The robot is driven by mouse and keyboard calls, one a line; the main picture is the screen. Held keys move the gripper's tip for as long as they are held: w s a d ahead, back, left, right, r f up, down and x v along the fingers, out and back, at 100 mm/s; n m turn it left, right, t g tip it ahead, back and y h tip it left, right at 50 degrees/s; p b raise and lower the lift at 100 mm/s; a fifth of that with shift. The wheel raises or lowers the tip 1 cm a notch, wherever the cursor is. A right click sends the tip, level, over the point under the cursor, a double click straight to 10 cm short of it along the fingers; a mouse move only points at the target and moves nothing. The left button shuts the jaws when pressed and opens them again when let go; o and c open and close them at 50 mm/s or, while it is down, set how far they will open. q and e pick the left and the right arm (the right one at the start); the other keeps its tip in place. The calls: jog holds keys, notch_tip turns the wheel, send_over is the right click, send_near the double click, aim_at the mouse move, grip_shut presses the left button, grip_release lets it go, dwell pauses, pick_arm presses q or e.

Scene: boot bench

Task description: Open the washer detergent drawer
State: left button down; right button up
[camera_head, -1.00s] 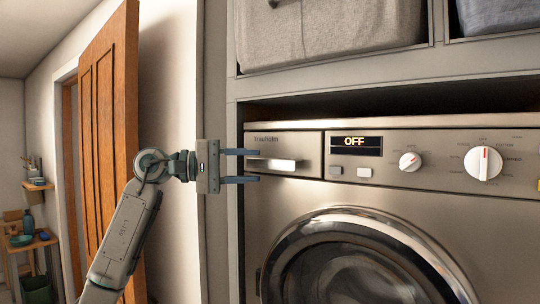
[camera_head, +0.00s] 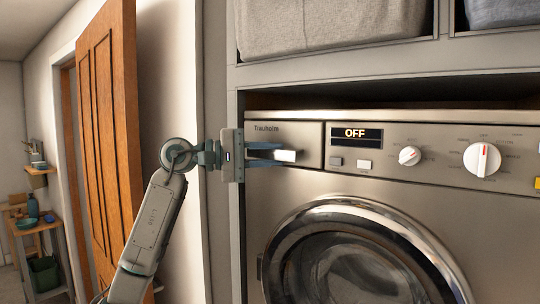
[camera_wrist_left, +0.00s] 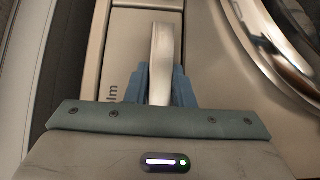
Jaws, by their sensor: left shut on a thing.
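The washer (camera_head: 390,190) is silver-grey with its display reading OFF. Its detergent drawer (camera_head: 300,133) is at the upper left of the front, and its face looks level with the panel. The drawer handle (camera_head: 287,156) is a pale bar. My left gripper (camera_head: 280,154) is shut on the handle, with one blue finger above it and one below. In the left wrist view the handle (camera_wrist_left: 161,60) stands between the two fingers (camera_wrist_left: 160,85), and part of it is hidden by the gripper body. My right gripper is not in view.
The round washer door (camera_head: 355,255) is below the drawer. Two knobs, one large (camera_head: 482,160), sit to the right. Fabric bins (camera_head: 330,28) fill the shelf above. A wooden door (camera_head: 105,140) stands open at the left, behind my arm.

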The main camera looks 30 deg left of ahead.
pick_arm(q)
jog(key=shift+s+f, duration=0.2)
jog(key=shift+f, duration=0.05)
jog(key=s+a+b, duration=0.1)
jog(key=s+b, duration=1)
jog(key=s, duration=0.6)
jog(key=shift+s, duration=0.15)
jog(key=shift+a, duration=0.1)
jog(key=c, duration=1.3)
grip_release()
jog(key=shift+w, duration=0.25)
jog(key=shift+s+r, duration=0.1)
